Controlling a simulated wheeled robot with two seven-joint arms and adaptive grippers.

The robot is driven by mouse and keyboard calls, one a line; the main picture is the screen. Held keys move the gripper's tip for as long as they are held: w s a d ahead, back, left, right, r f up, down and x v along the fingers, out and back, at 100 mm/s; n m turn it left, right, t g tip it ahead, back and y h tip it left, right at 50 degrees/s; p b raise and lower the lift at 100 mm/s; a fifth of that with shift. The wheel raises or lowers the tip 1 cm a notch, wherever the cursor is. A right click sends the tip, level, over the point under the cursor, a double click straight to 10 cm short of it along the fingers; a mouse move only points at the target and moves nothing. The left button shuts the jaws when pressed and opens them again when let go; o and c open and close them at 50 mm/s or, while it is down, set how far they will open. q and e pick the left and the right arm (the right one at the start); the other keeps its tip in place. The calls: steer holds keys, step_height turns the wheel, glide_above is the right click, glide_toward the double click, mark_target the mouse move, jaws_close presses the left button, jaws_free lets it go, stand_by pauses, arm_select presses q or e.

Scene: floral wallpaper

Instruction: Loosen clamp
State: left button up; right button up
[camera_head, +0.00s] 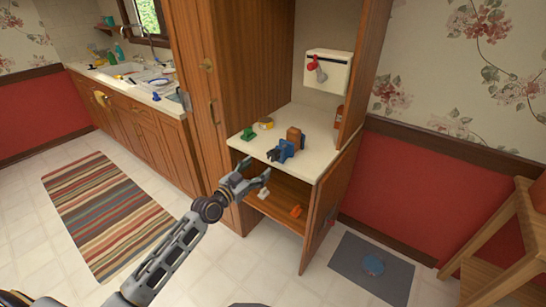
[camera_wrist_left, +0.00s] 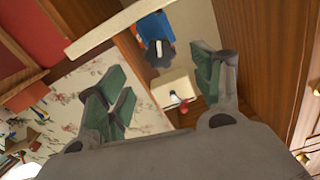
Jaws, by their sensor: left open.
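A blue clamp (camera_head: 286,150) with a dark knob stands on the pale cabinet shelf, near its front edge. A brown-orange block (camera_head: 295,136) is right behind it; I cannot tell whether the clamp grips it. In the left wrist view the blue clamp (camera_wrist_left: 153,27) shows at the top, with its dark lobed knob (camera_wrist_left: 160,54) facing me. My left gripper (camera_head: 257,178) is open and empty, in front of and below the shelf edge, apart from the clamp. Its two green-padded fingers (camera_wrist_left: 160,90) are spread wide in the wrist view. My right gripper is not in view.
A white wall box (camera_head: 328,74) with a red handle hangs above the shelf. A green item (camera_head: 248,134) and a yellow tape roll (camera_head: 266,123) lie left of the clamp. An open cabinet door (camera_head: 332,205) stands at the right. Small items lie on the lower shelf.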

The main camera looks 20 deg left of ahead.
mark_target(271, 158)
arm_select(q)
steer(key=shift+x, duration=5.05)
steer(key=c, duration=1)
steer(key=shift+c, duration=0.2)
steer(key=shift+n, duration=0.5)
